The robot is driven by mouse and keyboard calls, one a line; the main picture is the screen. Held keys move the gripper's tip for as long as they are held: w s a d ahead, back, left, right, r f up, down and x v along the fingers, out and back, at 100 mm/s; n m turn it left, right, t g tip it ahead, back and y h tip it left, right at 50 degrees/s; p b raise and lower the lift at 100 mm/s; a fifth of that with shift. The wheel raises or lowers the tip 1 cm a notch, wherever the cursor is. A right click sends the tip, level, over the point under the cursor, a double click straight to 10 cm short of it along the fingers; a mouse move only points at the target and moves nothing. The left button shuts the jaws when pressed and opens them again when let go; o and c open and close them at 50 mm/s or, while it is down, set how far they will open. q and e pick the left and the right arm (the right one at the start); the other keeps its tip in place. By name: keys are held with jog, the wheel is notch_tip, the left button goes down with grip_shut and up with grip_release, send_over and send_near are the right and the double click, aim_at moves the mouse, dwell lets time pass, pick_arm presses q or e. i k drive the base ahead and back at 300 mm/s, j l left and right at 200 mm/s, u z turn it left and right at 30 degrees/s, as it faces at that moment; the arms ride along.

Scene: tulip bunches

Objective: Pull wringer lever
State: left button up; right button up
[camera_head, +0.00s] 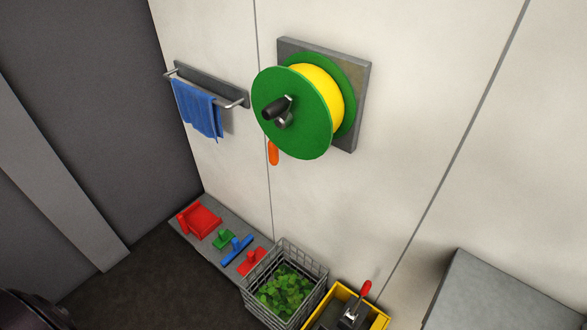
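The wringer lever (358,299) has a red grip and rises from a dark grey wringer on the yellow bucket (381,319) at the bottom edge, right of centre. The lever leans slightly to the right, with its red end uppermost. The lower part of the bucket is cut off by the frame. Neither of my grippers is in view, and nothing touches the lever.
A wire basket (312,299) with green leaves stands left of the bucket. A grey box (490,290) stands to its right. A green and yellow hose reel (300,108) and a blue towel (198,108) hang on the wall. Coloured tools lie on a grey shelf (213,250).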

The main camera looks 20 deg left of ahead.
aim_at(365, 290)
jog(key=j+z, duration=0.35)
jog(key=k+j+z, duration=0.1)
jog(key=z, duration=0.3)
jog(key=k+j+z, duration=0.1)
jog(key=j+z, duration=0.25)
